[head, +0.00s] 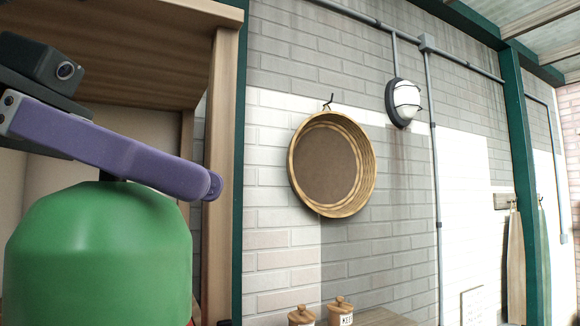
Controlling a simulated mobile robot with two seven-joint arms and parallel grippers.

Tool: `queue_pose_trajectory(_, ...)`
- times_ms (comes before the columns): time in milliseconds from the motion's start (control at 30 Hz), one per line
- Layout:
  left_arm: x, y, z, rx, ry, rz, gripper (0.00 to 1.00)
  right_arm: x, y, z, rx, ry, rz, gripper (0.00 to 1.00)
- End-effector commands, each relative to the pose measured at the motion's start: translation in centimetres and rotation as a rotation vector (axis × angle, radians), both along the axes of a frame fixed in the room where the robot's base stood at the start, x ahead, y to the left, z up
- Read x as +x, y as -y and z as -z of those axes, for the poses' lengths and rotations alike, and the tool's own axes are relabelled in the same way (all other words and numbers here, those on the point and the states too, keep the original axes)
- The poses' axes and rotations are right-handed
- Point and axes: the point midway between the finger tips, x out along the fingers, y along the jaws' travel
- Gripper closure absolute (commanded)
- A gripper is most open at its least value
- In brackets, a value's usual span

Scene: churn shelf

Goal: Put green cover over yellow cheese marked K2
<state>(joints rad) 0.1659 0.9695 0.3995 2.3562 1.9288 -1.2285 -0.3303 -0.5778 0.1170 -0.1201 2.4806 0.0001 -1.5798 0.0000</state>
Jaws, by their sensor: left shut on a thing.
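My left gripper (150,165), with a purple finger, is at the left, close to the camera. It is shut on the dark knob on top of the green cover (100,250). The cover is a smooth green dome hanging upright below the finger; its lower edge is cut off by the bottom of the picture. What lies under the cover is out of view. No yellow cheese and no K2 mark show. My right gripper is not in view.
A wooden shelf frame (222,120) stands just right of the cover. Two wooden-lidded jars, one at the left (301,316) and one labelled (340,312), stand low on a wooden surface (385,317). A round basket (325,165) and a lamp (405,101) hang on the brick wall.

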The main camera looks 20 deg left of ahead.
Motion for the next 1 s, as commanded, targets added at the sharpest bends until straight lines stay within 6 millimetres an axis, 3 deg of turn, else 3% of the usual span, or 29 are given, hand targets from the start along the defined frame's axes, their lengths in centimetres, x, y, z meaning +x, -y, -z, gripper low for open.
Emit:
queue_pose_trajectory(800,0.0,0.0,6.7,0.000,0.000,0.000,1.00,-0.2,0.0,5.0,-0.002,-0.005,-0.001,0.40)
queue_pose_trajectory(1000,0.0,0.0,7.6,0.000,0.000,-0.001,1.00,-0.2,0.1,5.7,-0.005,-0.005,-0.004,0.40)
